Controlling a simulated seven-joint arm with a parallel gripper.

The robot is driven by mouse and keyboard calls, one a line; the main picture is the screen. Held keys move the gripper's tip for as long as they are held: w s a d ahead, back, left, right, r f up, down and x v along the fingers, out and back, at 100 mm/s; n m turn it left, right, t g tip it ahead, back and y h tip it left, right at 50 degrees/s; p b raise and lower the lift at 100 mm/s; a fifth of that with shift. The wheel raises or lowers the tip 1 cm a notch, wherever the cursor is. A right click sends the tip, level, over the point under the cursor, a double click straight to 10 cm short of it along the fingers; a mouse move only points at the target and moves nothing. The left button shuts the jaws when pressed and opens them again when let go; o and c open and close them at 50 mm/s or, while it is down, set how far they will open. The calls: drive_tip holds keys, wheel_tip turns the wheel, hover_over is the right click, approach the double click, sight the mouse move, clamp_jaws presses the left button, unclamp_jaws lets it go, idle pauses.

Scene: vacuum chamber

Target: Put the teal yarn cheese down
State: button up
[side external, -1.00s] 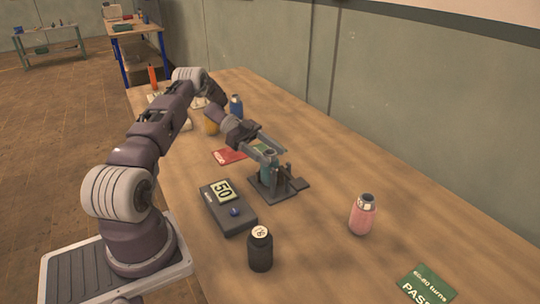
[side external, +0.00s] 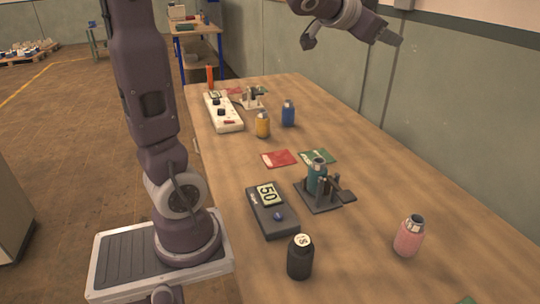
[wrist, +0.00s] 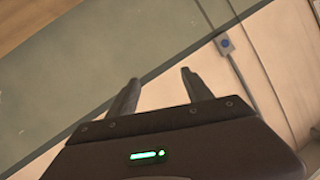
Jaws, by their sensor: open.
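The teal yarn cheese (side external: 317,178) looks like a small teal bottle-shaped piece with a grey top. It stands upright in a dark fixture (side external: 322,203) with short posts and a lever, in the middle of the table; its lower part is partly hidden by the posts. My gripper (side external: 388,36) is high above the table at the top of the side view, well apart from the teal piece. In the wrist view my gripper (wrist: 160,77) has its two fingers spread, with nothing between them.
A dark box reading 50 (side external: 271,210) is left of the fixture, with a black bottle (side external: 300,258) in front. A pink bottle (side external: 409,237) stands to the right. Red (side external: 279,159) and green (side external: 318,156) cards lie behind. Yellow (side external: 262,125) and blue (side external: 288,114) bottles stand farther back.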

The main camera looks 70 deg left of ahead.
drive_tip(key=s+d+f+g+h, duration=0.1)
drive_tip(key=s+d+f, duration=0.4)
drive_tip(key=s, duration=0.5)
drive_tip(key=s+d+f+g+h, duration=0.2)
drive_tip(key=s+d+f+g, duration=0.2)
drive_tip(key=s, duration=0.6)
drive_tip(key=s+d+f+g+h, duration=0.1)
drive_tip(key=s+d+f+g, duration=0.2)
drive_tip(key=s+d+f, duration=0.3)
drive_tip(key=s+f, duration=0.1)
drive_tip(key=s, duration=0.2)
drive_tip(key=shift+s+f+n+h, duration=0.3)
drive_tip(key=shift+s+h, duration=0.1)
